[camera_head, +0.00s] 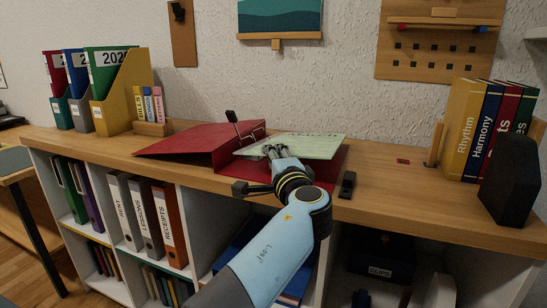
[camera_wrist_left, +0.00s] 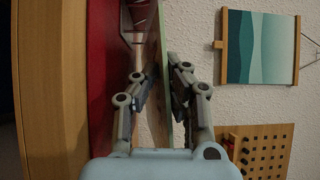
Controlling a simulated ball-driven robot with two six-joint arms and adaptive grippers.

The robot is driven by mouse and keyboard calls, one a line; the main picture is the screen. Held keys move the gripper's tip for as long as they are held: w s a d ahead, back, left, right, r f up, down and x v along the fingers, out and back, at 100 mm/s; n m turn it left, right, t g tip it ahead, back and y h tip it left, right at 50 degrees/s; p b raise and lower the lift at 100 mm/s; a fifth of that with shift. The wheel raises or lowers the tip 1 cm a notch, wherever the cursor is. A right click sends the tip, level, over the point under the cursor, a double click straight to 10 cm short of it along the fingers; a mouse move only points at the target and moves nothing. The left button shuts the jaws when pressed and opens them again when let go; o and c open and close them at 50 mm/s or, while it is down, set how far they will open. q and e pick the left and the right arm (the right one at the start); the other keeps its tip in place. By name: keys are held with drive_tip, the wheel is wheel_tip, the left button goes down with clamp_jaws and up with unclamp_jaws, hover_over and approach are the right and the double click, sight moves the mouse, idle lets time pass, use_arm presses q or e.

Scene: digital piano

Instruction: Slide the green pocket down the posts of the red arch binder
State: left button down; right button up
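The red arch binder (camera_head: 190,141) lies open on the wooden shelf top. Its metal arch (camera_head: 250,134) and black-tipped lever (camera_head: 231,117) stand up near its middle. The pale green pocket (camera_head: 305,146) is a thin sheet over the binder's right part, its left edge beside the arch. Whether its holes are around the posts cannot be seen. My left gripper (camera_head: 274,151) is at the pocket's front edge. In the left wrist view the fingers (camera_wrist_left: 160,78) are on both sides of the pocket (camera_wrist_left: 163,35), closed on it. My right gripper is not in view.
A small black object (camera_head: 348,185) lies at the front edge, right of the binder. Magazine files (camera_head: 122,92) and small books (camera_head: 148,104) stand left. Upright books (camera_head: 490,130) and a dark block (camera_head: 511,193) stand right. The shelf top between is mostly clear.

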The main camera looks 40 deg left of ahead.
use_arm(q)
drive_tip(key=shift+r, duration=0.35)
drive_tip(key=shift+w+d+r+p, duration=0.1)
drive_tip(key=shift+r+p, duration=0.85)
drive_tip(key=shift+r, duration=0.3)
idle(1.2)
drive_tip(key=shift+b, duration=0.5)
idle(0.6)
drive_tip(key=shift+f+b, duration=0.15)
drive_tip(key=shift+b, duration=0.3)
idle(1.6)
